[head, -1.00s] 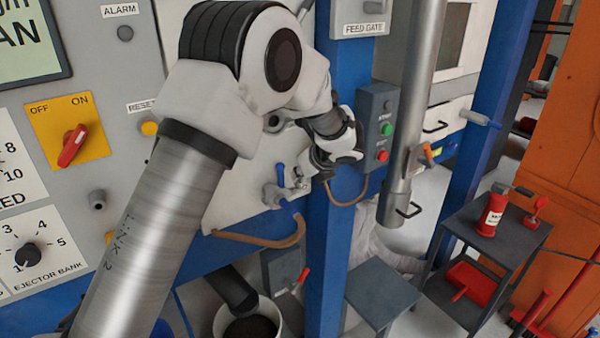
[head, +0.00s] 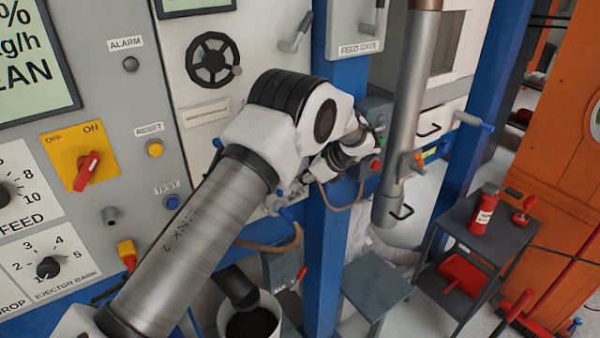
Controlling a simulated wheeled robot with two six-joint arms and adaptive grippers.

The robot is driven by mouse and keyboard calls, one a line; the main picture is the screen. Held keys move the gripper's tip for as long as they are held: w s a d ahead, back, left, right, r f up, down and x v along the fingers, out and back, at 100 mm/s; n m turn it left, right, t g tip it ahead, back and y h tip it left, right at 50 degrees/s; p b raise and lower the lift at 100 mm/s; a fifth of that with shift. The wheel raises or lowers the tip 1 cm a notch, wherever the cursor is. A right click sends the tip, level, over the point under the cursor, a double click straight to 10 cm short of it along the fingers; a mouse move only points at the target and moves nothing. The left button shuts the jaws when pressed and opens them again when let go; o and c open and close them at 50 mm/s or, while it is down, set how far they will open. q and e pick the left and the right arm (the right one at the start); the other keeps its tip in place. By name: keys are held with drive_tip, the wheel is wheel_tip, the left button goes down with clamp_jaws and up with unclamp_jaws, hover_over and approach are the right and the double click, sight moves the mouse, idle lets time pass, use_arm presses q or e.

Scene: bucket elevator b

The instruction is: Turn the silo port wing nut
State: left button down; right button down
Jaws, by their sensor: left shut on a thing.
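My left gripper (head: 308,178) is small and partly hidden behind my left arm's wrist and elbow, at the white panel left of the blue post. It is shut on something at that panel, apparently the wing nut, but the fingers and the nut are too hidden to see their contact. A blue-ended fitting (head: 287,214) shows just below the gripper, with a brown hose running from it. My right gripper is not in view.
A blue post (head: 322,265) stands right of the gripper, with a grey pipe (head: 404,120) farther right. A control panel (head: 95,190) with knobs fills the left. A bucket (head: 251,318) of dark material stands below. A dark cart (head: 508,240) holds a red bottle.

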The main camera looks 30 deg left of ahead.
use_arm(q)
drive_tip(key=shift+a+f+n+g+p, duration=0.15)
drive_tip(key=shift+n+g+p, duration=0.3)
drive_tip(key=shift+n+g, duration=0.5)
drive_tip(key=shift+f+n+h, duration=0.1)
drive_tip(key=shift+n+h, duration=0.15)
drive_tip(key=shift+h, duration=0.05)
drive_tip(key=c, duration=1.3)
unclamp_jaws()
drive_tip(key=shift+a, duration=0.25)
drive_tip(key=v, duration=1.2)
